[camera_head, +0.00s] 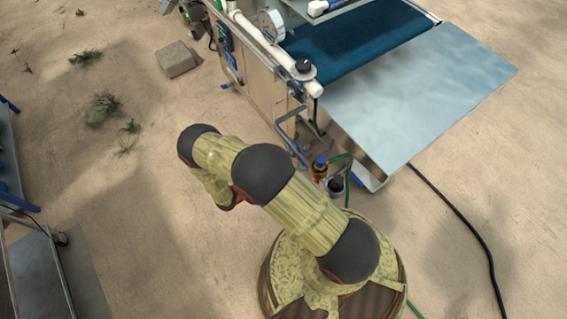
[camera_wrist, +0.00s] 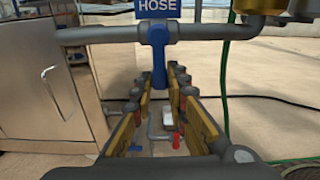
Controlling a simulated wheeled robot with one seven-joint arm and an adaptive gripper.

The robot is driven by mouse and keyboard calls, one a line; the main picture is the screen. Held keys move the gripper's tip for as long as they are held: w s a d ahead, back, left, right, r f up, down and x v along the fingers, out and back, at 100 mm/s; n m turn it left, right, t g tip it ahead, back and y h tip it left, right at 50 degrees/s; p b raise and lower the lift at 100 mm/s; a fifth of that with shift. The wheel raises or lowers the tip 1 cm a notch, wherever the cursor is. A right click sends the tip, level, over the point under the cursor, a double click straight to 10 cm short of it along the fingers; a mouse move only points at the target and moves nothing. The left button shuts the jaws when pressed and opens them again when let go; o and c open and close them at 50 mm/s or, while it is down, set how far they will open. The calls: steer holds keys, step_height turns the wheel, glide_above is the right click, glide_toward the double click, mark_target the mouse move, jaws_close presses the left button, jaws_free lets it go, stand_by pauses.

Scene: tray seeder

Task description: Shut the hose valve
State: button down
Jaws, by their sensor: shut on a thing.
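The hose valve's blue lever (camera_wrist: 158,52) hangs straight down from a grey horizontal pipe (camera_wrist: 100,34) in the wrist view, so it stands across the pipe. A blue sign reading HOSE (camera_wrist: 157,6) is right above it. My gripper (camera_wrist: 164,80) has its yellow-sided fingers on both sides of the lever's lower end and is shut on it. The lever's tip is partly hidden between the fingertips. In the head view my arm hides the gripper, and I cannot make out the lever there.
A metal cabinet (camera_wrist: 45,80) stands at the left in the wrist view. A brass fitting (camera_wrist: 258,12) and a green hose (camera_wrist: 224,90) are at the right. A small red handle (camera_wrist: 176,141) shows low between the fingers. The seeder's metal plate (camera_head: 425,95) juts out beyond my arm.

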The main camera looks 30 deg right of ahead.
steer(key=c, duration=1.8)
jaws_free()
steer(key=shift+o, duration=0.3)
steer(key=a, duration=1.2)
steer(key=shift+s, duration=0.2)
steer(key=shift+f, duration=0.15)
